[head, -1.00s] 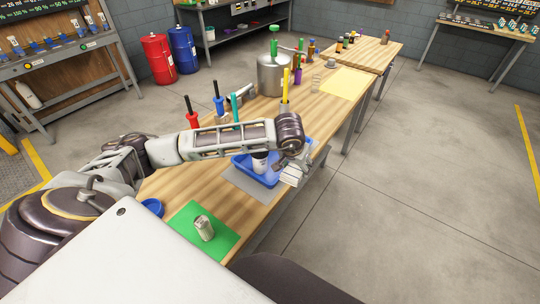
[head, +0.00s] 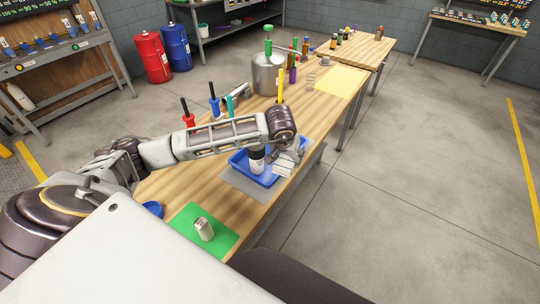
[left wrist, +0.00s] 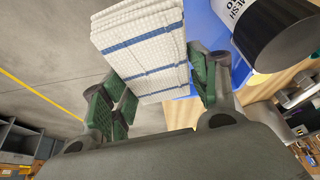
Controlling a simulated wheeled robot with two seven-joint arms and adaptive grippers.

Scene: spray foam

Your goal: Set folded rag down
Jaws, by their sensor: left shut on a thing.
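My left gripper (head: 285,160) is shut on the folded rag (left wrist: 146,45), a white cloth with blue stripes. The left wrist view shows the rag between the green-padded fingers of this gripper (left wrist: 163,92). In the head view the rag (head: 283,169) is over the right part of the blue tray (head: 240,166); I cannot tell whether it touches the tray. A white and black container (head: 257,161) stands in the tray beside the rag, and its black end (left wrist: 285,30) is close to the gripper in the left wrist view. My right gripper is not in view.
The tray sits on a grey mat (head: 243,186) near the table's right edge. A green mat (head: 218,238) with a metal can (head: 204,229) lies nearer. Upright tools and a metal tank (head: 268,78) stand farther back. Open floor is right of the table.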

